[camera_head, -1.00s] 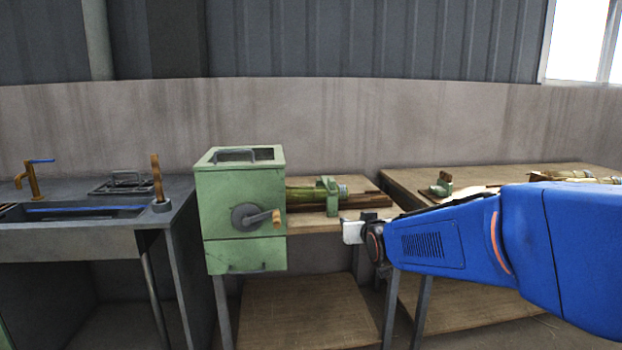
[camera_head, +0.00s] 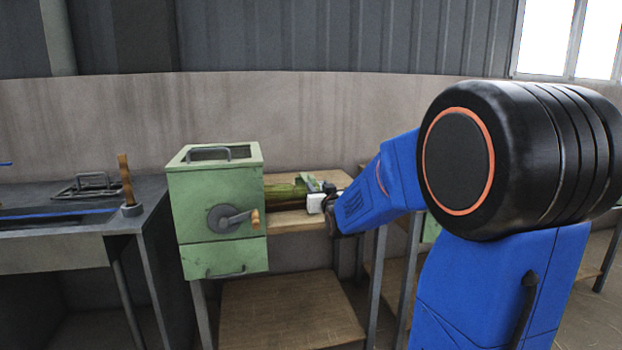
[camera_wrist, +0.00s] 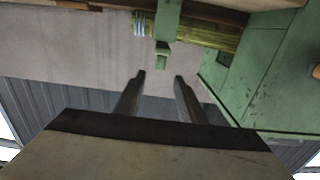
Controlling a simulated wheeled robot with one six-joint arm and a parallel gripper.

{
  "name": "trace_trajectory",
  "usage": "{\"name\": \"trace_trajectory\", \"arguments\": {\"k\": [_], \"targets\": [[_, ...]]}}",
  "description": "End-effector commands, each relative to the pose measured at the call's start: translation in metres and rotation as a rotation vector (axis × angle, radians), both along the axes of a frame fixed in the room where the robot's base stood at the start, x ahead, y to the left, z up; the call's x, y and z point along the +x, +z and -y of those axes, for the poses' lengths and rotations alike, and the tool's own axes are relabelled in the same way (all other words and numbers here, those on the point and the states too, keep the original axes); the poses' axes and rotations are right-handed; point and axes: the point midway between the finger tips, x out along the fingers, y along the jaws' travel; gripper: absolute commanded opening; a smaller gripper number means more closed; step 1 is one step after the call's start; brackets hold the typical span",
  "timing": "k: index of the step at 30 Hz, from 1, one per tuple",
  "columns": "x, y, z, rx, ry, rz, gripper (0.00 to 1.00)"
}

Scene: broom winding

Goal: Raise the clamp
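The green clamp (camera_head: 307,178) stands over the bundle of stalks (camera_head: 284,192) on the small table, right of the green box. In the wrist view, which shows the room upside down, the clamp (camera_wrist: 168,18) crosses the bundle (camera_wrist: 212,36) and ends in a small green tab (camera_wrist: 162,55). My gripper (camera_wrist: 160,77) is open, with its two dark fingers apart and nothing between them. The tab lies just beyond the fingertips, roughly in line with the gap. In the head view my gripper (camera_head: 322,198) is beside the clamp and partly hides it.
The green box (camera_head: 217,205) with a crank (camera_head: 232,218) stands close to the left of the clamp. A grey sink bench (camera_head: 75,220) with an upright wooden handle (camera_head: 126,178) is further left. A lower wooden shelf (camera_head: 285,310) lies below the table.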

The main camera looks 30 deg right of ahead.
Motion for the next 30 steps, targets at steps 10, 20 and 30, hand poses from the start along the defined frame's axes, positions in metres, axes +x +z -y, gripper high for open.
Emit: {"name": "trace_trajectory", "arguments": {"k": [10,20,30], "targets": [[0.053,-0.001,0.015,0.001,0.0,-0.001,0.36],[0.094,0.0,0.027,0.001,0.0,0.0,0.36],[0.104,0.0,0.03,0.0,0.0,0.0,0.36]]}}
